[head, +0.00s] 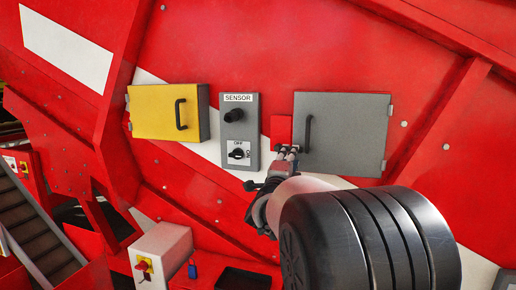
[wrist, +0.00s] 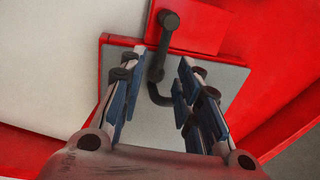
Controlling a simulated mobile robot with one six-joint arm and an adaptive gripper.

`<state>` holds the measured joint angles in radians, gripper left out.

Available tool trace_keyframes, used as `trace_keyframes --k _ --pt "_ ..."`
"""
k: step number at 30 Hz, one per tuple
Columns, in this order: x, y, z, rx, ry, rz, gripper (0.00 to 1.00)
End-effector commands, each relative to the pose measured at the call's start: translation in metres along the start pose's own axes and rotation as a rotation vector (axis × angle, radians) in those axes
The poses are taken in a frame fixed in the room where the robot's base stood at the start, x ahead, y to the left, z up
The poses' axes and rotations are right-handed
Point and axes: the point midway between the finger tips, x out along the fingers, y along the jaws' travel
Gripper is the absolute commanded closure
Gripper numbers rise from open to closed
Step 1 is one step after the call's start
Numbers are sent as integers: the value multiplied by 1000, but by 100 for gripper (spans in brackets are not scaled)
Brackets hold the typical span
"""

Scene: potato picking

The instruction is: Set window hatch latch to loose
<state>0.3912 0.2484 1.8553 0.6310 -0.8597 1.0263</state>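A grey hatch door (head: 350,135) with a dark bar handle (head: 308,133) is on the red machine wall, right of centre in the head view. A red block (head: 280,128) sits at its left edge; I cannot tell for sure whether it is the latch. My gripper (head: 287,150) is at the door's lower left edge. In the wrist view my gripper (wrist: 160,62) is open, with the handle seen between its fingers; contact is not clear.
A grey SENSOR box (head: 239,132) with a knob and an OFF switch is left of the gripper. A yellow hatch (head: 165,112) with a handle is further left. A white box (head: 160,255) with a red switch stands below. My arm hides the lower right wall.

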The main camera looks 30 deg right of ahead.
Motion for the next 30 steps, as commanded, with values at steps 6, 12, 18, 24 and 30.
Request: trace_keyframes --k 6,12,18,24,30 --pt "28 0 0 0 1 1 69" --pt "34 0 0 0 -1 0 69" --pt "34 0 0 0 -1 0 70" --pt "34 0 0 0 0 0 83" --pt "34 0 0 0 0 0 97"
